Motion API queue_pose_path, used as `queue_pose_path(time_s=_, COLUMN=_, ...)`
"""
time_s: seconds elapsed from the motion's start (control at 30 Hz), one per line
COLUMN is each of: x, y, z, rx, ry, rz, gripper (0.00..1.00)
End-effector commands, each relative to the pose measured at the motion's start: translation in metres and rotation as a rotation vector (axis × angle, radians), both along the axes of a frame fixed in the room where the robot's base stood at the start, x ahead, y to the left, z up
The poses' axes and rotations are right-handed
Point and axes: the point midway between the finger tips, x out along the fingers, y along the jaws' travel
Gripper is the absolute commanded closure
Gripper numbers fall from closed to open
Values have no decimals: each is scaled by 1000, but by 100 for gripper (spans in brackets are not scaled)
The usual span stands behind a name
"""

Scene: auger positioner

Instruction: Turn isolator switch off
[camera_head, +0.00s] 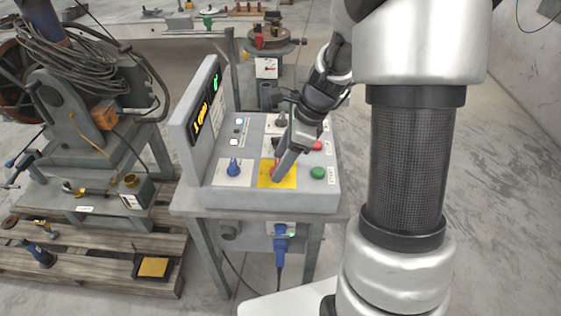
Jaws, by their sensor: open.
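The isolator switch appears to be the red handle (274,172) on a yellow plate (288,184), at the front middle of the grey control panel (262,199). My gripper (282,163) is over the yellow plate with its fingertips pointing down at the red handle. Its fingers are apart and cover much of the handle. I cannot tell whether they touch it or which way the handle is turned.
A blue knob (234,167) sits left of the yellow plate, and a green button (318,173) and red button (317,146) sit right. An upright display (201,118) stands at the panel's left edge. A blue plug (281,245) hangs below.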

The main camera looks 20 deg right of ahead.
Motion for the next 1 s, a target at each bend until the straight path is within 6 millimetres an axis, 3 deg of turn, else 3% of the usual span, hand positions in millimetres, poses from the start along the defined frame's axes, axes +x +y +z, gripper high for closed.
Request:
queue_pose_path(time_s=0.3, x=0, y=1, z=-2, rx=0, ry=0, rz=0, gripper=45)
queue_pose_path(time_s=0.53, x=0, y=1, z=-2, rx=0, ry=0, rz=0, gripper=84)
queue_pose_path(time_s=1.0, x=1, y=1, z=0, rx=1, ry=1, rz=107, gripper=85)
